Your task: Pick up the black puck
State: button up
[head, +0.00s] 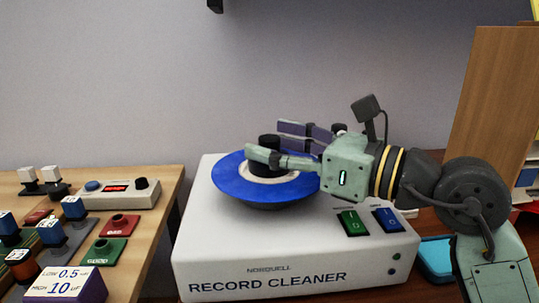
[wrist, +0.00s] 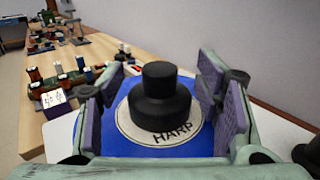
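The black puck (wrist: 160,100) has a wide round base and a narrower knob. It stands upright on the cream "HARP" label of a blue record (head: 232,184); the puck (head: 268,142) also shows in the head view, partly hidden by a finger. The record lies on the white record cleaner (head: 225,245). My gripper (head: 280,143) is open and reaches in from the right. In the wrist view its purple-padded fingers (wrist: 162,78) stand on either side of the puck, with gaps showing on both sides.
A green switch (head: 353,223) and a blue switch (head: 388,220) are on the cleaner's front right. A wooden table (head: 150,205) at left carries small blocks, coloured trays and a box with a red display (head: 118,190). A wall stands behind.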

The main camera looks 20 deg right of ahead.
jog(key=shift+a, duration=0.1)
jog(key=c, duration=1.2)
jog(key=shift+c, duration=0.2)
